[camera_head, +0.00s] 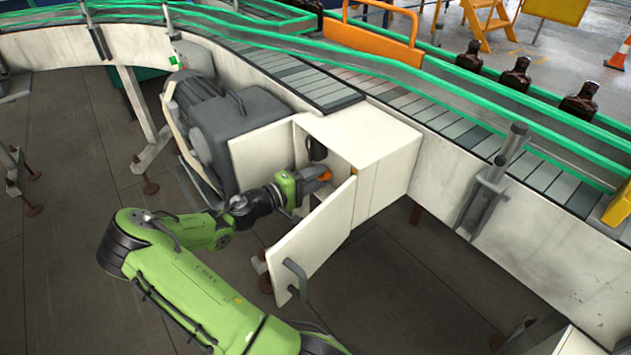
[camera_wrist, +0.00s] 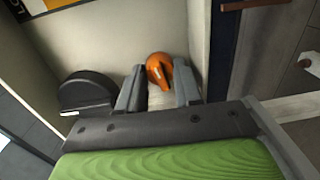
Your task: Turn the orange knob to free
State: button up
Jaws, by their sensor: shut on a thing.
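The orange knob (camera_wrist: 160,68) sits inside the open white cabinet (camera_head: 385,139), and part of it shows in the head view (camera_head: 325,176). My gripper (camera_wrist: 158,92) is inside the cabinet opening, with one grey finger on each side of the knob. It is shut on the knob, whose rounded orange end shows beyond the fingers in the wrist view. The knob's lower part is hidden by my gripper. The gripper also shows in the head view (camera_head: 313,181).
The cabinet door (camera_head: 315,240) hangs open, with a dark handle (camera_head: 295,277). A black rounded part (camera_wrist: 86,91) is left of the knob; it shows at the cabinet's upper wall too. A grey motor (camera_head: 215,130) stands left. A conveyor (camera_head: 450,125) with amber bottles (camera_head: 515,75) runs behind.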

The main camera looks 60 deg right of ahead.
jog(key=shift+m+b, duration=0.6)
jog(key=shift+m, duration=0.6)
jog(key=o, duration=1)
jog(key=shift+o, duration=0.2)
jog(key=shift+a+f, duration=0.15)
jog(key=shift+f, duration=0.05)
